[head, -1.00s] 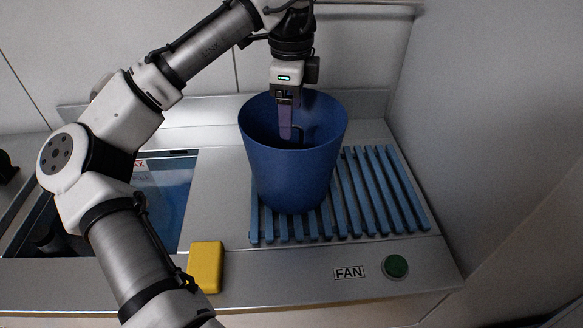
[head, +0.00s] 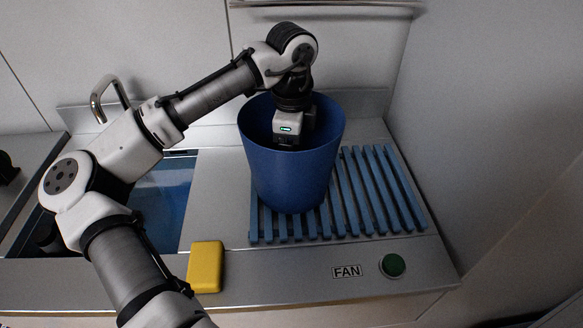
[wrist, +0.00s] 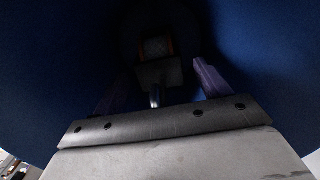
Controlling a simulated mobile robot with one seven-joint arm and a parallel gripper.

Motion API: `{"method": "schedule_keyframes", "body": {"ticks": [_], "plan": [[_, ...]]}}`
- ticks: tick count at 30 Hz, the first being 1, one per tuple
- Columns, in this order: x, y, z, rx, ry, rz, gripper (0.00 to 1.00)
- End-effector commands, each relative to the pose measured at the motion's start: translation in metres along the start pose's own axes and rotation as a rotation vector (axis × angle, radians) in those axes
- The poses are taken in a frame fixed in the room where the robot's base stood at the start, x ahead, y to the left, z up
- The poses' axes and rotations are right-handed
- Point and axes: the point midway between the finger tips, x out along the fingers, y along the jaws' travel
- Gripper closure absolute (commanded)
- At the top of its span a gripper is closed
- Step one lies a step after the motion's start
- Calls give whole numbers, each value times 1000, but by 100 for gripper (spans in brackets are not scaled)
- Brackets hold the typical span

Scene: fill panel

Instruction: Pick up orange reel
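A blue bucket (head: 290,175) stands upright on the slatted rack. In the head view my gripper's body is down inside it, and the fingers are hidden by the bucket wall. In the wrist view my gripper (wrist: 163,72) shows two purple fingers spread apart, with blue bucket wall (wrist: 255,45) around them. Deep in the dark, ahead of and between the fingers, is a small dim thing with thin orange edges (wrist: 172,46). It looks like the orange reel, but shadow hides most of its shape. The fingers do not appear to touch it.
The blue slatted rack (head: 375,190) extends right of the bucket. A sink (head: 165,195) and tap (head: 108,98) are left. A wall bounds the right.

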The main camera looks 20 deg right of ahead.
Motion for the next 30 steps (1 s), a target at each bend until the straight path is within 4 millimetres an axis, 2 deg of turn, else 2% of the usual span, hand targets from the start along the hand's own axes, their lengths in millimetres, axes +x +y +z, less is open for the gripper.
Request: {"method": "schedule_keyframes", "body": {"ticks": [2,15,25,30], "plan": [[0,0,0,0,0,0,35],[-1,0,0,0,0,-1,93],[-4,0,0,0,0,-2,94],[-19,-1,0,-2,-1,-4,94]]}}
